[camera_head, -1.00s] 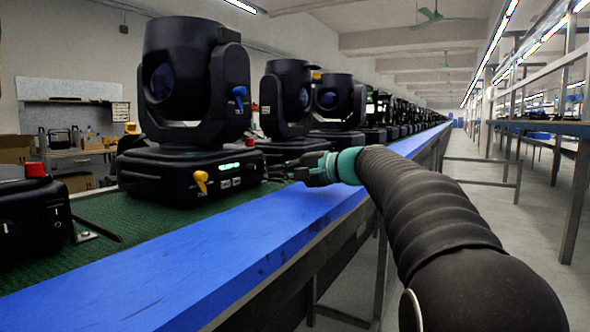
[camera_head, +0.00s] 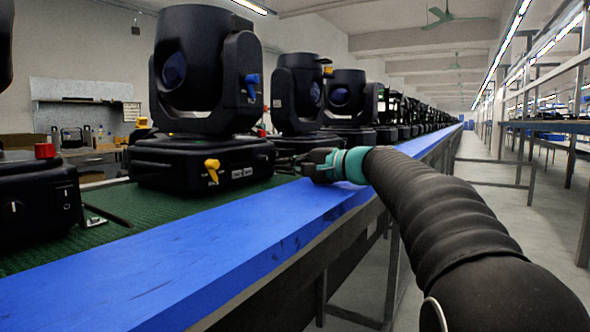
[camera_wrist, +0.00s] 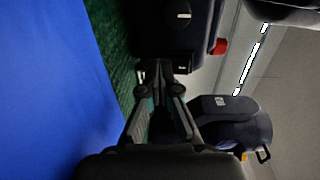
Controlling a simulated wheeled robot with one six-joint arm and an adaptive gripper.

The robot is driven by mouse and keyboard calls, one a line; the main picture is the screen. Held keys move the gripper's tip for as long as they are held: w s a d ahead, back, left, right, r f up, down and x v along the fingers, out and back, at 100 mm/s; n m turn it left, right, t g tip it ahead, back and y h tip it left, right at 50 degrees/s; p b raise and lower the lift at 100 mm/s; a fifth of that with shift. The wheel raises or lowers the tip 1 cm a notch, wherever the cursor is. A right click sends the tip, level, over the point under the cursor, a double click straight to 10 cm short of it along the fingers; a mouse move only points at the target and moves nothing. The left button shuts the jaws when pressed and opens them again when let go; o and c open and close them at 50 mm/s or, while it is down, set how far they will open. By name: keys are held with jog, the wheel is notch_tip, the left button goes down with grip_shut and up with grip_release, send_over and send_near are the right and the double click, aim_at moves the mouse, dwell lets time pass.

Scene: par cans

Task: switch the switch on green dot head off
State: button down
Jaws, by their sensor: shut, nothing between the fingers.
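A black moving-head light (camera_head: 205,165) stands upright on the green belt, with a yellow knob (camera_head: 212,169) and a blue knob (camera_head: 252,80). Its front display is dark. I see no green dot clearly on any head. My gripper (camera_head: 294,160) is shut and empty, just right of this light's base, near its side. In the wrist view my gripper (camera_wrist: 165,66) has its fingertips together close to a dark base (camera_wrist: 165,30) with a white-marked control (camera_wrist: 183,15) and a red knob (camera_wrist: 220,46). I cannot tell whether the tips touch it.
More heads (camera_head: 297,98) line the belt behind. Another base with a red knob (camera_head: 45,151) stands at the left. The blue rail (camera_head: 150,255) runs along the belt's front edge and is clear. An open aisle (camera_head: 480,200) lies to the right.

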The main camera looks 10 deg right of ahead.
jog(key=v, duration=1.2)
